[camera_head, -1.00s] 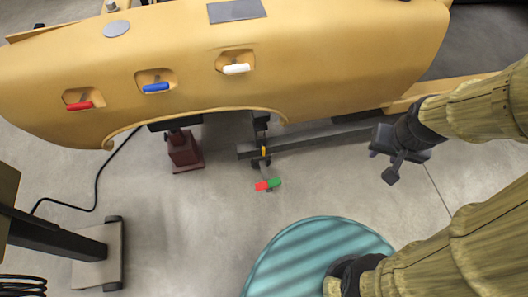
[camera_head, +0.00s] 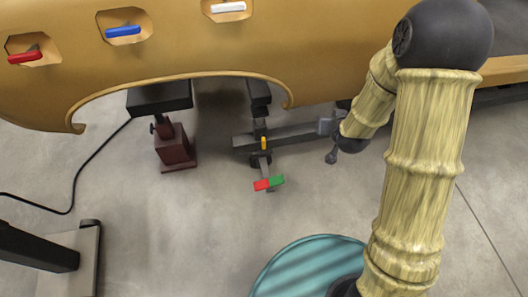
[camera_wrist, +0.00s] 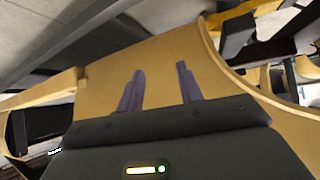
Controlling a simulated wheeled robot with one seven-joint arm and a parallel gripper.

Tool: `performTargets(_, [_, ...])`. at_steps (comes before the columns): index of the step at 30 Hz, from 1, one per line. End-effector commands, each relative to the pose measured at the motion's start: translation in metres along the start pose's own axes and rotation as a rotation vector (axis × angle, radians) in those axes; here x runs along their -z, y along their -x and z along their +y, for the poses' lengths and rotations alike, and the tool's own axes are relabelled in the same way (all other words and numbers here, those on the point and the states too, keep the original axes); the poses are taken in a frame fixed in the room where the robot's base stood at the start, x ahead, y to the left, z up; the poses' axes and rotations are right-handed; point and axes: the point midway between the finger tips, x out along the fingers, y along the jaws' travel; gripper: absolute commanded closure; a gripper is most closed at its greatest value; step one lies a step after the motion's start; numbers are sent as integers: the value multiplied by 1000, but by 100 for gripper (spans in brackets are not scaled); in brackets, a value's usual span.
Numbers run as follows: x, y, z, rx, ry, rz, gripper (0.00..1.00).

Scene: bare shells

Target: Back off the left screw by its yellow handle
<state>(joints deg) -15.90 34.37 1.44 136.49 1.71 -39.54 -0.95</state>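A small yellow handle (camera_head: 263,143) shows in the head view on a dark metal stand (camera_head: 290,136) under the front edge of the big yellow shell. A red and green crossbar (camera_head: 269,184) sits just below it. The screw itself is too small to make out, and I see no second yellow handle. My gripper (camera_wrist: 160,78) has its two fingers apart with nothing between them in the wrist view; the yellow shell surface fills the background.
The yellow shell (camera_head: 200,55) overhangs the stand, with red (camera_head: 25,56), blue (camera_head: 123,31) and white (camera_head: 228,7) handles in recesses. A dark red jack-like post (camera_head: 175,147) stands left of the stand. A black cable (camera_head: 72,190) lies on the floor.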

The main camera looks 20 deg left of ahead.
Motion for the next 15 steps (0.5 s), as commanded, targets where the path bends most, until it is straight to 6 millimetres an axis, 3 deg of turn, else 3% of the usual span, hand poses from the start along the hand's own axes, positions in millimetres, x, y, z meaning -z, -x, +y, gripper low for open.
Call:
performTargets(1, [-22,-27,-8,12,10,24,64])
performTargets(3, [-35,-50,-19,27,22,70,64])
performTargets(15, [-123,-160,-81,116,74,329,64])
